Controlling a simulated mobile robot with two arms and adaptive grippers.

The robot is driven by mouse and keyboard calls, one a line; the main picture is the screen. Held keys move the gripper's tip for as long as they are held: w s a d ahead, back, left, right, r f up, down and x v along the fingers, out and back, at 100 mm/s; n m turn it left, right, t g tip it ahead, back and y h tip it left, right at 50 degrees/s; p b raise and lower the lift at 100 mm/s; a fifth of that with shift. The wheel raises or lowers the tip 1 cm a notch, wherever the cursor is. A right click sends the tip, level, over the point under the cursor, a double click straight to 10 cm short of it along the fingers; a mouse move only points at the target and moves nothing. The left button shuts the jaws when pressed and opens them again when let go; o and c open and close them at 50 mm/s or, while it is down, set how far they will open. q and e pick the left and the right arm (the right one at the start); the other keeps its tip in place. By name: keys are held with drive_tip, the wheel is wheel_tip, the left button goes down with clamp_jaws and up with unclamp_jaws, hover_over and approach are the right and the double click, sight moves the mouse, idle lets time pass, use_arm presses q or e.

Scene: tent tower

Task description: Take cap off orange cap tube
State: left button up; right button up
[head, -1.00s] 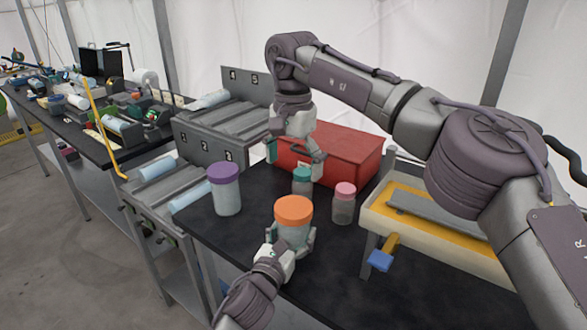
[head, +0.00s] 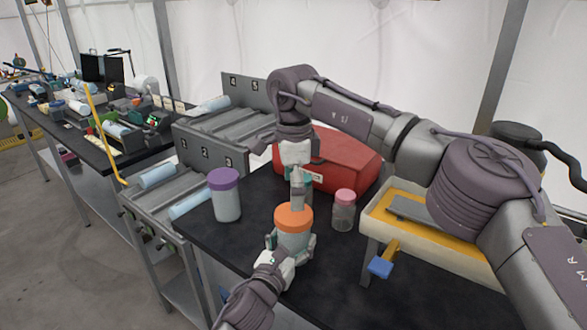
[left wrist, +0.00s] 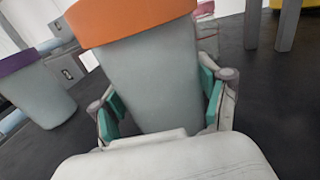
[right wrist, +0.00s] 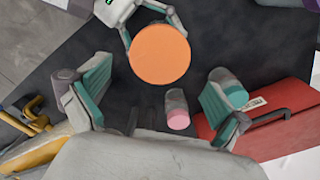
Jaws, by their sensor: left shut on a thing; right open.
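The orange cap tube stands upright on the black table with its orange cap (head: 293,216) on; its pale body (left wrist: 150,75) shows in the left wrist view. My left gripper (head: 291,246) is shut around the body, below the cap. My right gripper (head: 298,195) points down just behind and above the cap. In the right wrist view the right gripper (right wrist: 160,105) is open and empty, and the orange cap (right wrist: 160,54) lies ahead, between and beyond its fingers.
A purple-capped tube (head: 225,193) stands left and a pink-capped jar (head: 343,210) right. A teal-capped jar (right wrist: 228,86) stands near the red box (head: 340,165). A yellow-lined tray (head: 415,222) is at the right, and a numbered grey rack (head: 200,140) at the left.

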sight(294, 213)
drive_tip(key=shift+f, duration=2.5)
drive_tip(key=c, duration=1.1)
drive_tip(key=shift+r, duration=0.1)
drive_tip(key=shift+r, duration=0.2)
drive_tip(key=shift+r, duration=0.9)
drive_tip(key=shift+r, duration=0.1)
